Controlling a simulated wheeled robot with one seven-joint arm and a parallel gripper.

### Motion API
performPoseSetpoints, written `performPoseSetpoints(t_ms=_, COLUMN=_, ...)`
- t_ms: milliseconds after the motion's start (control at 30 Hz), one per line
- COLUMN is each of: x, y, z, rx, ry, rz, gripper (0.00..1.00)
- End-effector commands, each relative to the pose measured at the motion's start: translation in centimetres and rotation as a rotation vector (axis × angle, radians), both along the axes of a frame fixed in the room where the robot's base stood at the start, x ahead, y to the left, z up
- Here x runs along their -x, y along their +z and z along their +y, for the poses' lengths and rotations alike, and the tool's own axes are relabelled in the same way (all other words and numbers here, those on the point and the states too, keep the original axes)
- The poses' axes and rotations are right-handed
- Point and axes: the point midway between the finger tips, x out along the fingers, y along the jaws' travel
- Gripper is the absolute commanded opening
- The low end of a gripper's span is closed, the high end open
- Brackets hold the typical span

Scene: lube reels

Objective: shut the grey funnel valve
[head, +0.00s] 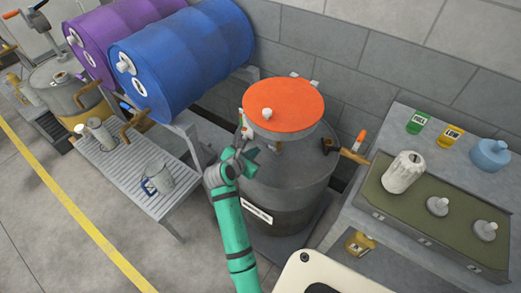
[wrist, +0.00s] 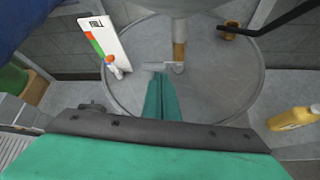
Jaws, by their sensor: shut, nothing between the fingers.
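The grey funnel (wrist: 175,6) stands over the grey drum, and an orange lid (head: 283,106) with a pale knob covers it in the head view. In the head view my gripper (head: 244,154) is at the left of the drum, below the lid's edge, partly hiding the valve.
The grey drum (head: 285,192) fills the space under the funnel. A gauge card (wrist: 108,42) stands on its top at left. A blue drum (head: 185,60) lies on a rack at left.

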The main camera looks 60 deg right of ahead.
Motion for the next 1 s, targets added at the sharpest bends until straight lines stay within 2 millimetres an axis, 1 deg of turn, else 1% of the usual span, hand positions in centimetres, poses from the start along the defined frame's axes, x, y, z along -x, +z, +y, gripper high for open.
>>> performPoseSetpoints(t_ms=33, x=-0.1, y=0.6, z=0.9, rx=0.002, ry=0.003, rz=-0.001, gripper=0.00)
performPoseSetpoints(t_ms=200, x=-0.3, y=2.2, z=3.4, rx=0.001, ry=0.002, rz=-0.002, gripper=0.00)
performPoseSetpoints(t_ms=400, x=-0.4, y=3.4, z=5.0, rx=0.000, ry=0.000, rz=0.000, gripper=0.00)
performPoseSetpoints(t_ms=567, x=-0.4, y=3.6, z=5.4, rx=0.000, ry=0.000, rz=0.000, gripper=0.00)
performPoseSetpoints(t_ms=1000, x=-0.3, y=3.6, z=5.3, rx=0.000, ry=-0.001, rz=0.001, gripper=0.00)
